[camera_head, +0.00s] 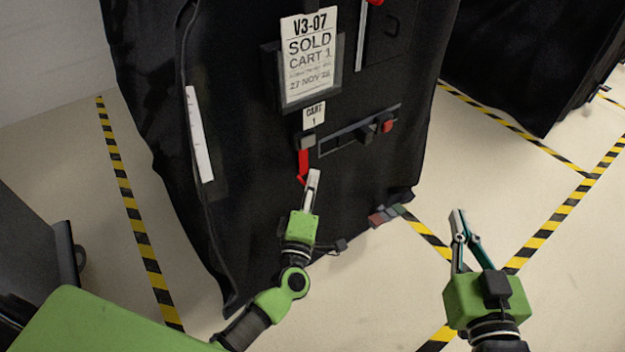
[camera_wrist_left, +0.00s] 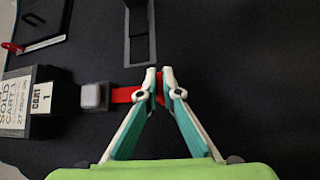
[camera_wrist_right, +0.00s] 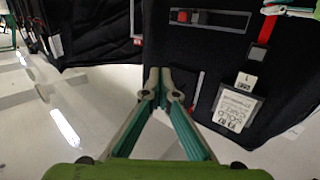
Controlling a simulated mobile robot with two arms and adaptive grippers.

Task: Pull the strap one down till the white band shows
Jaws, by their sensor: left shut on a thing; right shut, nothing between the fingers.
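The red strap (camera_head: 303,165) hangs from a grey buckle (camera_head: 307,141) under the small CART 1 tag (camera_head: 314,115) on the black covered cart (camera_head: 250,110). My left gripper (camera_head: 313,176) is shut on the strap's lower part. In the left wrist view the strap (camera_wrist_left: 122,95) runs from the buckle (camera_wrist_left: 95,97) to between the fingertips (camera_wrist_left: 158,80); the stretch in sight is plain red. The strap also shows in the right wrist view (camera_wrist_right: 268,30). My right gripper (camera_head: 458,214) is shut and empty, apart from the cart at its lower right.
A SOLD CART 1 sign (camera_head: 309,60) hangs above the tag. A grey slotted panel (camera_head: 358,131) is right of the buckle. A white strip (camera_head: 199,135) is on the cart's left. Another black covered cart (camera_head: 530,60) stands at the upper right.

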